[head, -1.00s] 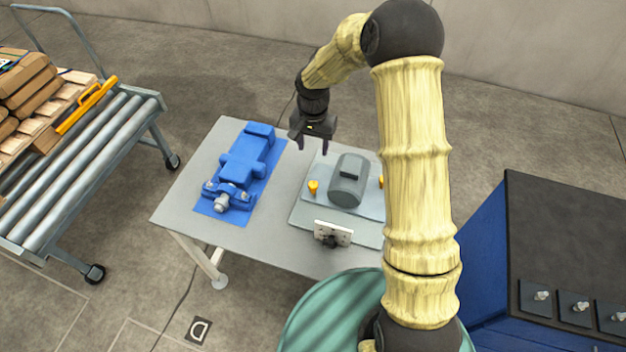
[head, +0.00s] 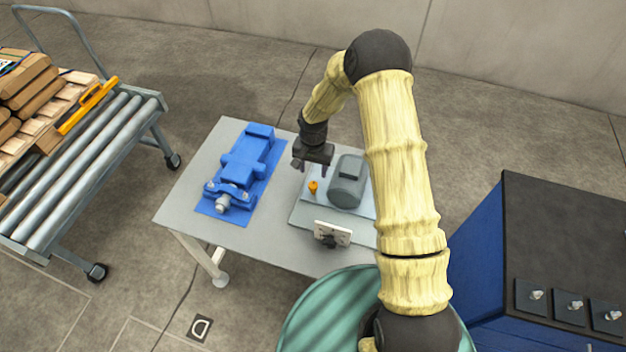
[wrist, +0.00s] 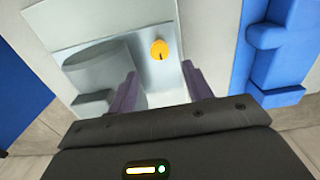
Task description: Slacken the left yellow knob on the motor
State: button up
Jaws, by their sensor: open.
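The left yellow knob (head: 313,187) stands on the pale plate (head: 300,213) to the left of the grey motor (head: 348,181). In the wrist view the knob (wrist: 160,49) shows as a round yellow head with a dark mark, ahead of and between the fingers. My gripper (head: 312,171) is open and empty, above and just behind the knob in the head view, not touching it. Its two purple-grey fingers (wrist: 160,90) are apart in the wrist view. The motor (wrist: 103,68) is on the left there. The right knob is hidden behind my arm in the head view.
A blue machine (head: 246,160) on a blue mat sits left on the grey table (head: 180,195). A small white bracket with a dark knob (head: 332,233) is at the plate's front. A roller conveyor (head: 90,150) stands left, a blue cabinet (head: 560,240) right.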

aim_at(313, 185)
notch_tip(313, 185, down, 8)
jog(key=shift+r+p, duration=0.25)
jog(key=shift+p, duration=0.45)
jog(key=c, duration=1)
jog(key=shift+o, duration=0.2)
